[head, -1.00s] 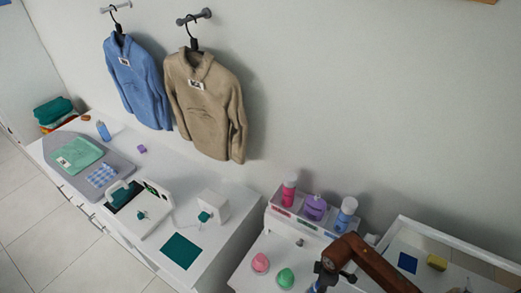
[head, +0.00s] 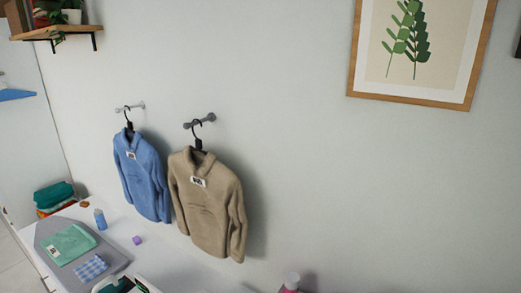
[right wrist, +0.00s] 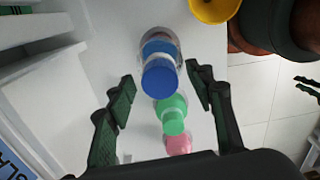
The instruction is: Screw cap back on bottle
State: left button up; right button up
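In the right wrist view a bottle with a blue cap or top (right wrist: 160,78) stands just past my right fingertips, seen from above. My right gripper (right wrist: 160,88) is open, its dark fingers apart on either side of the row. A green-topped item (right wrist: 172,115) shows between the fingers, and a pink-topped one (right wrist: 178,145) lies nearer the palm. I cannot tell whether the blue top is seated. Two dark fingers at the right edge, cut by the frame, look like my left gripper (right wrist: 309,120), spread apart. The head view shows neither gripper.
The white worktop (right wrist: 110,60) holds the row, with white shelving (right wrist: 40,100) to the left. Tiled floor (right wrist: 270,100) shows at right.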

jog(key=shift+c, duration=0.5)
jog(key=n+b, duration=0.1)
jog(key=n, duration=0.2)
jog(key=shift+w+d+f, duration=0.1)
jog(key=n+b, duration=0.2)
jog(key=n, duration=0.3)
jog(key=n+b, duration=0.2)
jog(key=n, duration=0.3)
jog(key=shift+b, duration=0.3)
jog(key=n+b, duration=0.1)
jog(key=n, duration=0.1)
jog(key=shift+n, duration=0.3)
jog(key=shift+n+b, duration=0.45)
jog(key=shift+n, duration=0.25)
